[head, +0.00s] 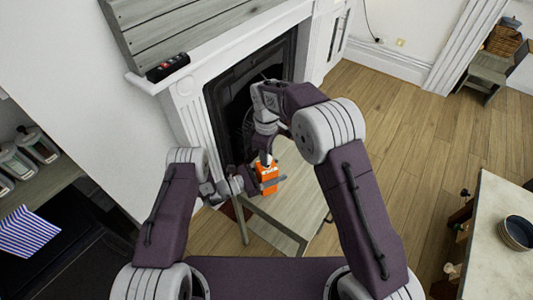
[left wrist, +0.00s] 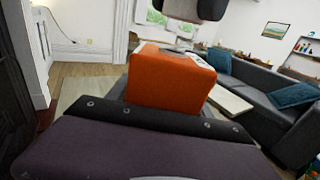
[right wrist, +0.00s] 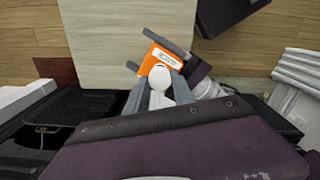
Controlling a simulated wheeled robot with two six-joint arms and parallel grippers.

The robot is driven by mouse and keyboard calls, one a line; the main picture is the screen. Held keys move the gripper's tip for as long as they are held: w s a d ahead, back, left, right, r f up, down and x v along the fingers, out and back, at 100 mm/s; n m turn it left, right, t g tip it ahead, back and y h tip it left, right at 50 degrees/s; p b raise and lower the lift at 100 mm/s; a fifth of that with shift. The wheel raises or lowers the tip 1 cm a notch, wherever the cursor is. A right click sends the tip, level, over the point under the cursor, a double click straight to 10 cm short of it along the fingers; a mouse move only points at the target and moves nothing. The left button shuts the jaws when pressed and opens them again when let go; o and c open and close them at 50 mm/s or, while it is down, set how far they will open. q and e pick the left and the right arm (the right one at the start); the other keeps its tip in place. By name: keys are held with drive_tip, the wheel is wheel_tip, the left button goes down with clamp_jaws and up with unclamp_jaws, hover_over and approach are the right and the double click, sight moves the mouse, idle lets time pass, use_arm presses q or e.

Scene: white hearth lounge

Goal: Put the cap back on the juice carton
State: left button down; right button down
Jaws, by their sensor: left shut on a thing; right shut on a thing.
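The orange juice carton (head: 268,174) stands upright by the low table in the head view. It fills the middle of the left wrist view (left wrist: 170,82), and its white label shows from above in the right wrist view (right wrist: 157,62). My left gripper (head: 268,183) is shut on the carton from the side. My right gripper (right wrist: 160,88) is shut on a white round cap (right wrist: 160,77). It points down at the carton's top from above. In the right wrist view the cap overlaps the carton's edge; I cannot tell whether they touch. The carton's opening is hidden.
The pale low table (head: 285,205) lies beneath the grippers. A white fireplace (head: 190,110) stands close behind. A counter with a dark bowl (head: 516,232) is at right, and a grey sofa (left wrist: 262,95) shows in the left wrist view.

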sight(267, 177)
drive_tip(key=shift+f, duration=0.65)
drive_tip(key=shift+f, duration=0.55)
